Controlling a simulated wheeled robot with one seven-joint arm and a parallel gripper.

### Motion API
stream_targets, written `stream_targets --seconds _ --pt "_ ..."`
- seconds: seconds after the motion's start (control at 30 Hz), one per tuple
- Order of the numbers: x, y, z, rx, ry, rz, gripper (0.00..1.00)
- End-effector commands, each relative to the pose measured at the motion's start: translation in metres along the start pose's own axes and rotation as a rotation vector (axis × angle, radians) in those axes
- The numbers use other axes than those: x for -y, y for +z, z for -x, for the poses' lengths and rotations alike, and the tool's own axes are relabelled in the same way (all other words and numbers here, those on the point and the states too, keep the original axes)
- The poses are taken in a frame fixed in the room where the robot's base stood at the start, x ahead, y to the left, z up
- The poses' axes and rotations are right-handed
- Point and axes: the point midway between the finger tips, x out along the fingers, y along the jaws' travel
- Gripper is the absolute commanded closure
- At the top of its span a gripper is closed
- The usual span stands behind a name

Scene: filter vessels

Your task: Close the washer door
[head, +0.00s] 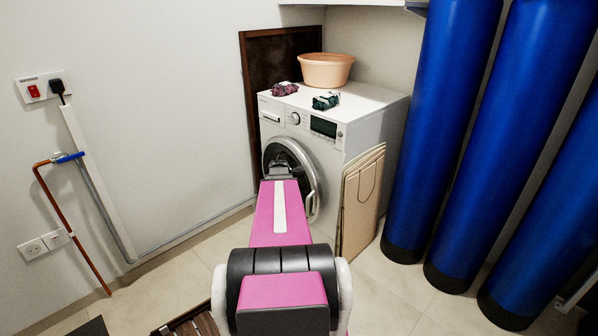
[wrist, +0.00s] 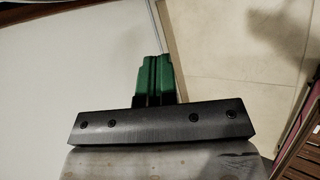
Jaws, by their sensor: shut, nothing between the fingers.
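The white washer (head: 373,127) stands against the back wall in the head view. Its round door (head: 281,151) has a grey rim and dark glass on the front. My pink arm covers the lower middle of the door, so I cannot tell whether the door sits flush or ajar. A pale curved edge shows at the door's right side. My gripper shows in the wrist view (wrist: 155,72) with its green fingers together and nothing between them. In the head view the arm's end is in front of the door, its fingertips hidden; contact cannot be told.
A peach basin (head: 326,71) and two small packets (head: 326,101) sit on the washer. Folded beige boards (head: 361,200) lean against its right side. Tall blue cylinders (head: 443,120) stand at right. A wooden slatted item (head: 187,323) lies front left. Tiled floor at left is mostly clear.

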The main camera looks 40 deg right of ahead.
Motion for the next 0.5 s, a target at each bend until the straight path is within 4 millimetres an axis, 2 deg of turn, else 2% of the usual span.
stream_targets --seconds 0.1,0.3,0.4,0.5 --pt "-0.038 -0.019 -0.007 0.0 0.212 -0.238 1.0" --pt "-0.084 -0.029 -0.002 0.014 0.542 -0.688 1.0" --pt "-0.095 -0.026 0.004 0.033 0.692 -0.922 1.0" --pt "-0.097 -0.021 0.011 0.066 0.835 -1.154 1.0"
